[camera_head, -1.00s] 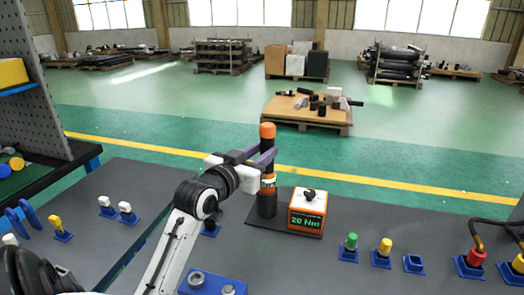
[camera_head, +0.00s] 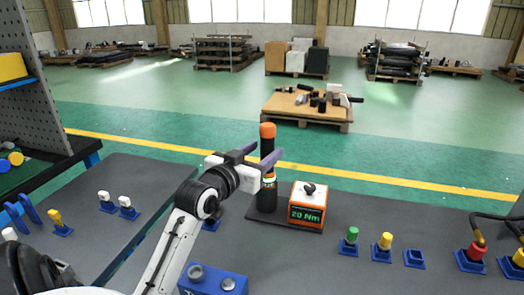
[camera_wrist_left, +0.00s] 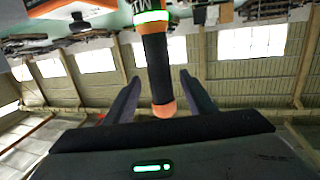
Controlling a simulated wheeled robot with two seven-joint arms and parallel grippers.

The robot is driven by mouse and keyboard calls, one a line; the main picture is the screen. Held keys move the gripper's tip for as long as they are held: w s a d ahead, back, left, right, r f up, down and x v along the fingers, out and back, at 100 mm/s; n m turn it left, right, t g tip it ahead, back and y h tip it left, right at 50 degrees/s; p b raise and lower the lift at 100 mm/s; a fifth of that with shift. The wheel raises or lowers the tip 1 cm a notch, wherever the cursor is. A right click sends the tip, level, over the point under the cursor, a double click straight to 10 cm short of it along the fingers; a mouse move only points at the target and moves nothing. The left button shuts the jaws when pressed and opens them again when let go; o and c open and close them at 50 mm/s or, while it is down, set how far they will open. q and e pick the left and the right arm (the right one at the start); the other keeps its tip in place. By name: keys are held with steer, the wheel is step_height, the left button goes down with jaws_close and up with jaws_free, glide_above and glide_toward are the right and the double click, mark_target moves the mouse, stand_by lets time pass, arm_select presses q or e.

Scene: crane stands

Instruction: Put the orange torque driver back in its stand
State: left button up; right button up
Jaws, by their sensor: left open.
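The torque driver (camera_head: 267,147) is dark with an orange rounded top. It stands upright with its lower end in the black cylindrical stand (camera_head: 267,199), beside the orange box with a green "20 Nm" display (camera_head: 307,206). My left gripper (camera_head: 257,154) is open near the driver's upper part, on its left side. One finger crosses in front of the driver's shaft. In the left wrist view, the driver (camera_wrist_left: 156,65) with its orange end shows between the two spread fingers, apart from both. My right gripper is not in view.
A dark mat (camera_head: 285,227) lies under the stand and box. Small blue holders with green (camera_head: 352,235) and yellow (camera_head: 386,241) plugs stand at the right, beside an empty one (camera_head: 414,258). A blue block (camera_head: 215,284) is in front. A perforated panel (camera_head: 35,110) rises at the left.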

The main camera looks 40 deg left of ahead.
arm_select(q)
steer(key=shift+p+v, duration=0.35)
steer(key=shift+v, duration=0.55)
steer(key=p+v, duration=0.1)
steer(key=v, duration=0.2)
steer(key=shift+s+r, duration=0.15)
steer(key=f+p+v, duration=0.1)
steer(key=p+v, duration=0.2)
steer(key=v, duration=0.7)
steer(key=shift+r, duration=0.4)
steer(key=shift+s, duration=0.15)
